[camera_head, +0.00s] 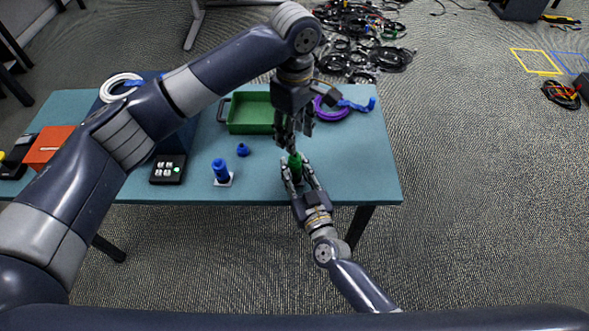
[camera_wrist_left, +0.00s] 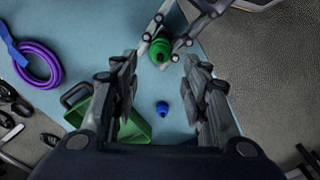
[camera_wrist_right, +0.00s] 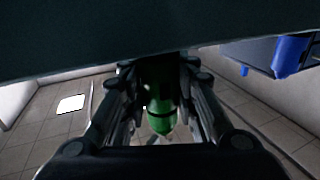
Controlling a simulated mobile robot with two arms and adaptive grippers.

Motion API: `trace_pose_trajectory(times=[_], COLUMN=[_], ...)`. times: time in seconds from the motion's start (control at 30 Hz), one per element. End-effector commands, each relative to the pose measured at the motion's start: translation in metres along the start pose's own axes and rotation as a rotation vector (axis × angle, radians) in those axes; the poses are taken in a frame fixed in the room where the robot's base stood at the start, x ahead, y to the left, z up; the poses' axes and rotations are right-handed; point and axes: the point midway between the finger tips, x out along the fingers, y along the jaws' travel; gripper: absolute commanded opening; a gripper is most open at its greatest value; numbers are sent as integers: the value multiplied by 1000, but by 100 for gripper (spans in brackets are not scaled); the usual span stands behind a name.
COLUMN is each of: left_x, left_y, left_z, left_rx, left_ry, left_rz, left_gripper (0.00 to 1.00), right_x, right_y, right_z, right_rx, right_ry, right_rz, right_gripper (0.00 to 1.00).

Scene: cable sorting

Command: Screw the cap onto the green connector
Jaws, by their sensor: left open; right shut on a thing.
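The green connector (camera_head: 295,167) stands roughly upright at the table's front edge. My right gripper (camera_head: 297,176) is shut on it from the front; the right wrist view shows the fingers on both sides of the green body (camera_wrist_right: 160,110), with a dark band around it. My left gripper (camera_head: 292,143) is just above the connector, pointing down. Its fingers are apart with nothing between them in the left wrist view (camera_wrist_left: 160,70), and the connector's round green top (camera_wrist_left: 160,50) shows beyond the tips. I cannot tell whether a separate cap sits on the connector.
On the teal table (camera_head: 365,165) are a green tray (camera_head: 250,127), a purple cable coil (camera_head: 330,113), a small blue cap (camera_head: 243,150), a blue connector (camera_head: 221,170), a black button box (camera_head: 167,176) and an orange box (camera_head: 47,147). The table's right end is clear.

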Motion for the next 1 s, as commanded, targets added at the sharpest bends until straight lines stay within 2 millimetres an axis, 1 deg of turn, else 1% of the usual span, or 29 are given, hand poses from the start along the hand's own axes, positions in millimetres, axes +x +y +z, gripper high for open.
trace_pose_trajectory(times=[0.1,0.23,0.4,0.7,0.77,0.87,1.0], left_x=[0,0,0,2,5,16,38], left_y=[0,0,0,0,0,0,-1], left_z=[0,0,0,0,0,0,0], left_rx=[-134,-227,-266,-265,-265,-265,-265], left_ry=[-1,0,0,0,0,0,1], left_rz=[-1,-1,0,-1,-2,-3,-3], left_gripper=[42,42,42,42,42,42,42], right_x=[0,0,0,0,0,0,0], right_y=[0,0,0,0,0,0,0], right_z=[1,1,1,1,1,1,1], right_rx=[0,0,0,0,0,0,0], right_ry=[-1,-1,-1,-1,-1,-1,-1], right_rz=[0,0,0,0,0,0,0], right_gripper=[0,0,0,0,0,0,0])
